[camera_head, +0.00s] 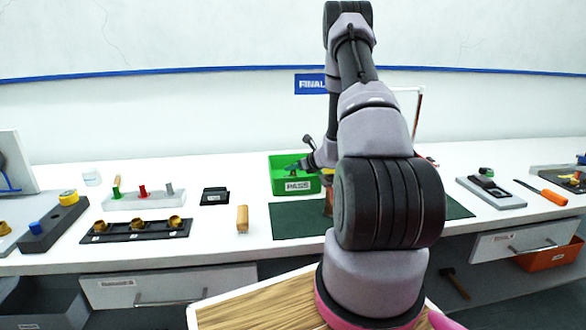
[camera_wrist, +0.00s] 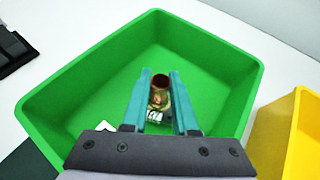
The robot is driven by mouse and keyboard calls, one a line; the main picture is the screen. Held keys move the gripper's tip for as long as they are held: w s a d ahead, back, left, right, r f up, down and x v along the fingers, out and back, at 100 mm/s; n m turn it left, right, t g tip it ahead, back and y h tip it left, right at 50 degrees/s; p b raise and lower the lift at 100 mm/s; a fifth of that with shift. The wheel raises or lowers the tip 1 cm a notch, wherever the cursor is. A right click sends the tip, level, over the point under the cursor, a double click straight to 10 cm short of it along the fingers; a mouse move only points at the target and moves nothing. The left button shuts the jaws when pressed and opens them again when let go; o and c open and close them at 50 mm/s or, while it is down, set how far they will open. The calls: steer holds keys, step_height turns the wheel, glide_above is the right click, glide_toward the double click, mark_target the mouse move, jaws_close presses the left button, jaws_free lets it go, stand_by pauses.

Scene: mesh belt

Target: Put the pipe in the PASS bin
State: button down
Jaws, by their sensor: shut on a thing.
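The green PASS bin (camera_head: 297,186) stands on the white worktop, its label facing front. It fills most of the wrist view (camera_wrist: 75,85). My gripper (camera_wrist: 160,78) has its two teal fingers shut on the pipe, over the inside of the bin. The pipe (camera_wrist: 159,97) is short and brass-coloured with a dark reddish open end, held between the fingers. I cannot tell how far it is above the bin floor. In the head view my gripper (camera_head: 306,166) shows small at the bin, and the pipe cannot be made out.
A yellow bin (camera_wrist: 292,135) stands close to the right of the green one in the wrist view. A dark green mat (camera_head: 298,220) lies in front of the PASS bin. A wooden-handled block (camera_head: 242,218) and a black fixture (camera_head: 214,196) are to the left. My arm hides the middle.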

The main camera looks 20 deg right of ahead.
steer(key=shift+f, duration=0.1)
steer(key=c, duration=0.7)
jaws_free()
